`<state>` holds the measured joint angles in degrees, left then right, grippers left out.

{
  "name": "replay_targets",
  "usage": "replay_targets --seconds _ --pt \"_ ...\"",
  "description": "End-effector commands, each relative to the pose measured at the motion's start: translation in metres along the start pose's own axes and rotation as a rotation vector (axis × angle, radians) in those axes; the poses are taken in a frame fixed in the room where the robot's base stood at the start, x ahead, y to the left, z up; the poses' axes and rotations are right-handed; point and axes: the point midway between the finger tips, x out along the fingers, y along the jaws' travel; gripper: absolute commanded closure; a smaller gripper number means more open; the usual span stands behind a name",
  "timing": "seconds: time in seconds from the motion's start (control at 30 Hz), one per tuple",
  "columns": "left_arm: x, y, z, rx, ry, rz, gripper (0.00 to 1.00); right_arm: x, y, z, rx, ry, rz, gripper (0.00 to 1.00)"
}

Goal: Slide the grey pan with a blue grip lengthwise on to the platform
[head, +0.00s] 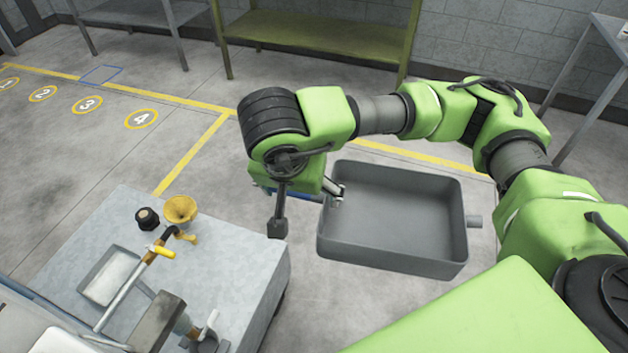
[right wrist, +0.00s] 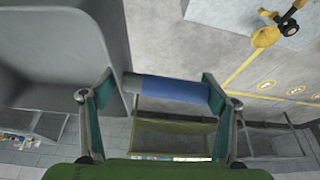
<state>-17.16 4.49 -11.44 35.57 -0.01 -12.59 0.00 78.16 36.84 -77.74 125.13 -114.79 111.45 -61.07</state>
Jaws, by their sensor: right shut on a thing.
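The grey pan (head: 395,215) is a deep rectangular tray in the middle of the head view, above or on the floor; its exact height is unclear. I cannot tell for sure which surface is the platform. My left gripper is out of view.
A grey metal-topped block (head: 255,262) stands at left, near the gripper. It carries a yellow funnel (head: 180,209), a black cap (head: 147,218) and a shallow tray. A yellow-green shelf (head: 310,35) stands behind. The floor with numbered yellow markings is clear at left.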

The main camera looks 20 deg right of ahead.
Motion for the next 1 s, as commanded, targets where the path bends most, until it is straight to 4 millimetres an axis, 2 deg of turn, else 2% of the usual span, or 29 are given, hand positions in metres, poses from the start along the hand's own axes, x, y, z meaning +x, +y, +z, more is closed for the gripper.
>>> replay_targets --seconds 0.53,0.7,1.0 --pt "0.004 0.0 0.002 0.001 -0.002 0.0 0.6 0.0 0.019 -0.024 -0.54 0.003 -0.222 0.51" --pt "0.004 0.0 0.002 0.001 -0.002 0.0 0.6 -0.001 0.02 -0.025 -0.603 0.003 -0.248 0.51" --pt "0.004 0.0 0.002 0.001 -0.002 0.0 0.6 0.001 0.02 -0.024 -0.606 0.001 -0.249 0.51"
